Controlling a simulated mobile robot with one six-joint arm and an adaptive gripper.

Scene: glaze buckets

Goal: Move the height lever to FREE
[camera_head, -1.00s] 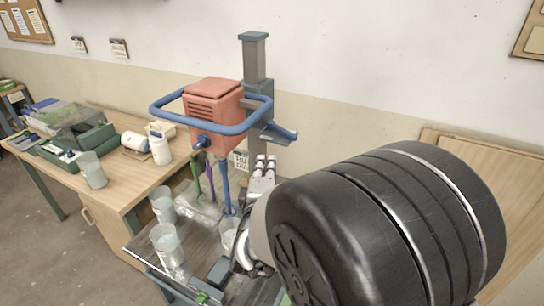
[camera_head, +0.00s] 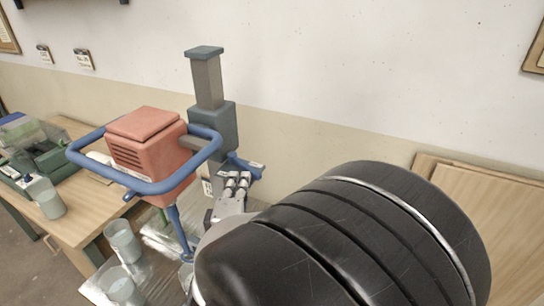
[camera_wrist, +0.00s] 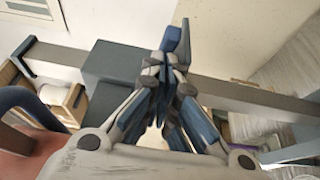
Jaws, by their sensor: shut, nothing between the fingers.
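The blue height lever (camera_head: 246,166) sticks out to the right of the dark sleeve (camera_head: 214,130) on the upright column. My gripper (camera_head: 237,180) is shut and empty, with its fingertips just below and in front of the lever in the head view. In the wrist view my fingertips (camera_wrist: 166,68) are together, and the blue lever (camera_wrist: 178,38) shows just beyond them. I cannot tell whether they touch. A small label (camera_head: 207,187) below the sleeve is partly hidden, and its words are unreadable.
The red mixer head (camera_head: 148,155) with its blue ring handle (camera_head: 78,150) stands left of the column. Clear buckets (camera_head: 122,240) stand below it. A wooden table (camera_head: 85,215) holds other items at left. Wooden boards (camera_head: 500,195) lean at right.

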